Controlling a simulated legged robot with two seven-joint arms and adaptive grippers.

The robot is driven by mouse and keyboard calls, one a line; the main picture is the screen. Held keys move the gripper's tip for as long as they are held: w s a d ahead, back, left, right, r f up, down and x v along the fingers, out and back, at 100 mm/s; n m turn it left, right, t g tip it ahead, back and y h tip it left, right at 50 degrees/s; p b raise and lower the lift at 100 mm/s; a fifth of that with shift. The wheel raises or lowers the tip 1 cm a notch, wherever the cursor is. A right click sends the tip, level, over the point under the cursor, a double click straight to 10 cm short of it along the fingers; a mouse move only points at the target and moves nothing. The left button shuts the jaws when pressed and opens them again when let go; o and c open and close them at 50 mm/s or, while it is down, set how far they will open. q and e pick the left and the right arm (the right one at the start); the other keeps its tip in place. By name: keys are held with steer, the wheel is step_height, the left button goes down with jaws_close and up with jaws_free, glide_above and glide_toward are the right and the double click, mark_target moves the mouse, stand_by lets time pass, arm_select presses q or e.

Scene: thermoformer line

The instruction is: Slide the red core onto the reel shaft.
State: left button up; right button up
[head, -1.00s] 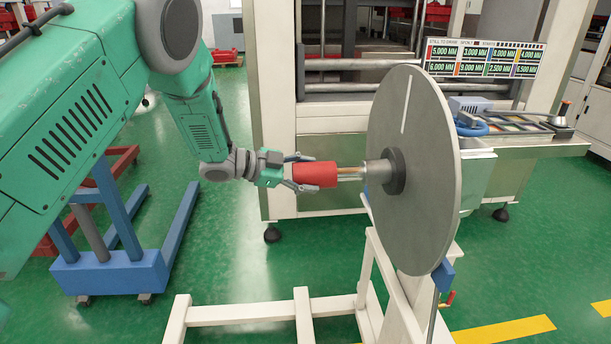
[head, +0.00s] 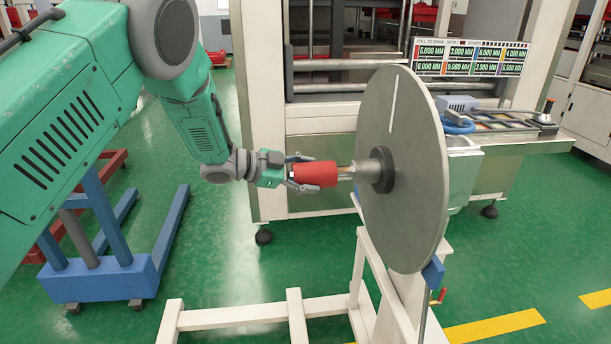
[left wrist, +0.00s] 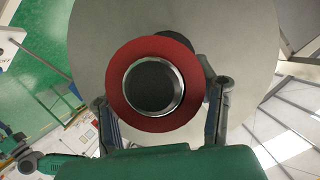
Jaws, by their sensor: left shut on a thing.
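The red core (head: 314,174) lies roughly level in the jaws of my left gripper (head: 300,172), which is shut on it. The metal reel shaft (head: 346,173) sticks out to the left from the dark hub of a large grey disc (head: 405,165). In the head view the core's right end lines up with the shaft, and a short bare length shows before the hub. In the left wrist view the core (left wrist: 122,88) faces me end-on, with a bright ring around a dark bore. I cannot tell whether the shaft tip is inside.
A white stand (head: 295,318) carries the disc. A machine frame (head: 265,120) stands behind, with a display board (head: 470,58) and a side table (head: 520,142). A blue-based stand (head: 100,280) is on the left. Open green floor lies between the stands.

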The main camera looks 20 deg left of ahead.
arm_select(q)
steer(key=shift+w+d, duration=0.35)
steer(key=shift+d, duration=0.25)
steer(key=shift+w+d, duration=0.35)
steer(key=shift+d, duration=0.2)
steer(key=o, duration=1.6)
steer(key=shift+o, duration=0.2)
steer(key=shift+s+a, duration=0.1)
steer(key=v, duration=1.1)
steer(key=shift+s+a+r, duration=0.1)
steer(key=shift+s+a, duration=0.1)
steer(key=shift+a, duration=0.15)
steer(key=shift+d, duration=0.1)
